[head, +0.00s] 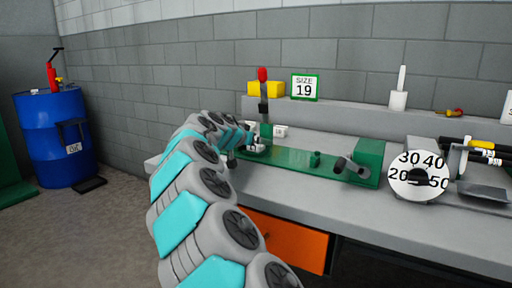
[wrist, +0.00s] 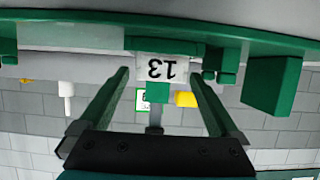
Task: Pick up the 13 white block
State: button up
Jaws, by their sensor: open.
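The white block marked 13 (wrist: 167,68) shows upside down in the wrist view, upper centre, in front of the green machine bed. My gripper (wrist: 158,76) is open, with one finger left and one right of the block. The block appears in line with the gap; I cannot tell how deep it sits between the fingers. In the head view my gripper (head: 246,146) is at the left end of the green machine (head: 300,161). A small white block (head: 280,131) shows just beyond it; its number cannot be read there.
The machine stands on a grey bench (head: 285,190). A red-topped lever (head: 263,85) rises behind my gripper. A dial (head: 419,176) stands to the right. A SIZE 19 sign (head: 305,87) and yellow blocks (head: 276,89) are on the back ledge. A blue barrel (head: 55,135) is far left.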

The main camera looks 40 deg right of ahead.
jog(key=c, duration=1.5)
